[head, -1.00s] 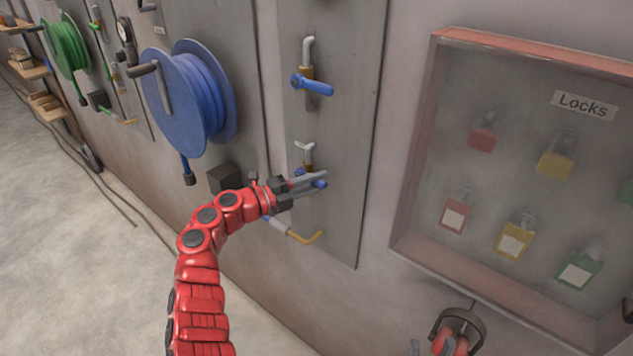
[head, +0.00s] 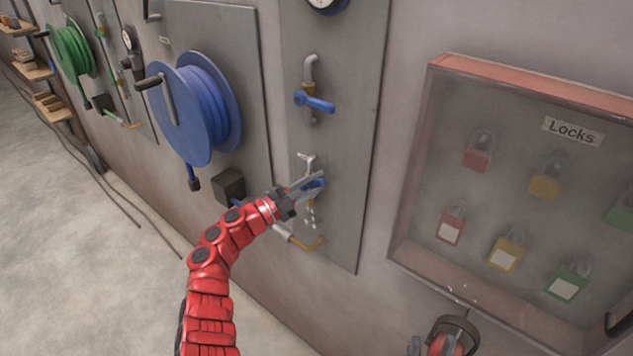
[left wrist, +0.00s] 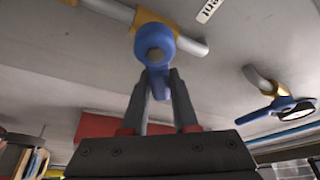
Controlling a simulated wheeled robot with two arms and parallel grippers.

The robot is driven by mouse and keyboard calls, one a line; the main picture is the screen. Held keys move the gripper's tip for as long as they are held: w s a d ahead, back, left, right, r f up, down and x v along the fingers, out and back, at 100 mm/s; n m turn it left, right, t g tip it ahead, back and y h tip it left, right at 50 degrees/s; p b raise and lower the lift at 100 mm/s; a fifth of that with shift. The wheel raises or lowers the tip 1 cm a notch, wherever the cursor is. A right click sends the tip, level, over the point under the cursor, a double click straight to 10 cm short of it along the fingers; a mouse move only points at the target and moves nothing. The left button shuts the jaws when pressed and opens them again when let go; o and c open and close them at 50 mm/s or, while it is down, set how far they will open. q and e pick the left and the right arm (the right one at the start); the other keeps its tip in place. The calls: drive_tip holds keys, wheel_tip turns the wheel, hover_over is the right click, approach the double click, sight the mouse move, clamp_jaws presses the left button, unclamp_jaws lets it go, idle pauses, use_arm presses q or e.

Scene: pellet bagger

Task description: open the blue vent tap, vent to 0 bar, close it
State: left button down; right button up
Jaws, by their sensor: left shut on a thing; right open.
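The lower blue tap (head: 318,184) sits on the grey panel (head: 340,215), largely covered by my gripper in the head view. My left gripper (head: 310,182) is shut on its handle. In the left wrist view the tap's round blue hub (left wrist: 155,46) shows on a brass fitting, its handle (left wrist: 158,84) between the two fingers (left wrist: 158,90). A label beside it, partly cut off, seems to read "Vent" (left wrist: 209,10). White specks (head: 311,215) show below the tap, like spray. A gauge (head: 327,4) is cut off at the top; its reading is hidden. My right gripper is not in view.
A second blue tap (head: 316,102) is above on the same panel, its handle roughly sideways. A blue hose reel (head: 195,105) is to the left. A red-framed Locks cabinet (head: 440,57) is to the right, with earmuffs (head: 447,338) below it.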

use_arm(q)
drive_tip(key=shift+r+n, duration=0.1)
drive_tip(key=shift+n, duration=0.2)
drive_tip(key=c, duration=0.7)
unclamp_jaws()
drive_tip(key=shift+a, duration=0.1)
drive_tip(key=shift+s+a+f, duration=0.15)
drive_tip(key=shift+a+f, duration=0.1)
drive_tip(key=b+v, duration=0.5)
drive_tip(key=v, duration=1.1)
drive_tip(key=shift+s+a+b, duration=0.25)
drive_tip(key=shift+b, duration=0.1)
